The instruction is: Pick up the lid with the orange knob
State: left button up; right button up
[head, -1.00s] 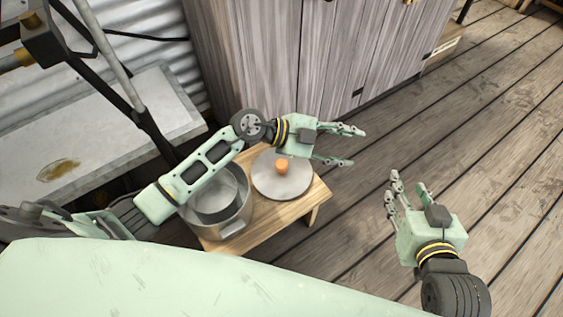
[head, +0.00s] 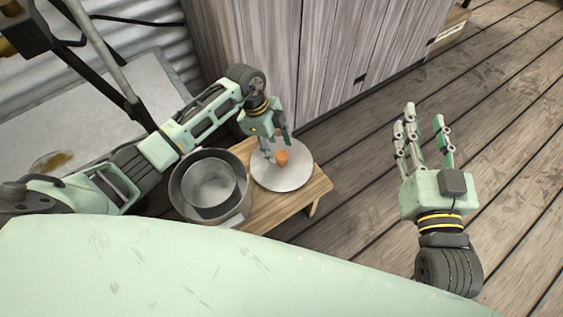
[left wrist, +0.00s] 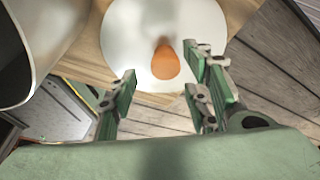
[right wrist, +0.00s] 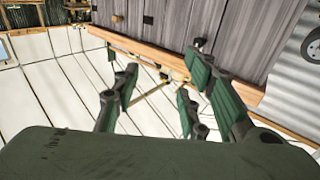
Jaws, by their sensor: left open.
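The lid (head: 295,178) is a round pale grey disc lying flat on a small wooden table, with an orange knob (head: 282,157) at its middle. My left gripper (head: 277,152) points down over the lid, its fingers close around or beside the knob in the head view. In the left wrist view the fingers (left wrist: 165,95) are spread, with the orange knob (left wrist: 165,62) beyond them and between them. Whether they touch it I cannot tell. My right gripper (head: 426,125) is open and empty, out over the floor at the right; its fingers (right wrist: 155,95) are apart.
A metal pot (head: 238,207) with a smaller pot inside stands left of the lid on the wooden table (head: 314,190). It also shows in the left wrist view (left wrist: 30,45). A grey wooden cabinet (head: 330,50) stands behind. The plank floor (head: 350,150) at right is clear.

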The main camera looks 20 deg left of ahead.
aim_at(280, 155)
pick_arm(q)
jog(key=b+x, duration=0.2)
jog(key=x, duration=0.2)
jog(key=shift+d+f, duration=0.25)
jog(key=shift+f, duration=0.15)
pick_arm(e)
jog(key=s+r+t+y, duration=0.2)
jog(key=r+t, duration=0.4)
jog(key=r, duration=0.5)
jog(key=shift+s+a+t, duration=0.25)
jog(key=shift+s+t, duration=0.05)
jog(key=shift+s, duration=0.6)
pick_arm(q)
jog(key=shift+c, duration=0.4)
jog(key=shift+w, duration=0.1)
grip_shut()
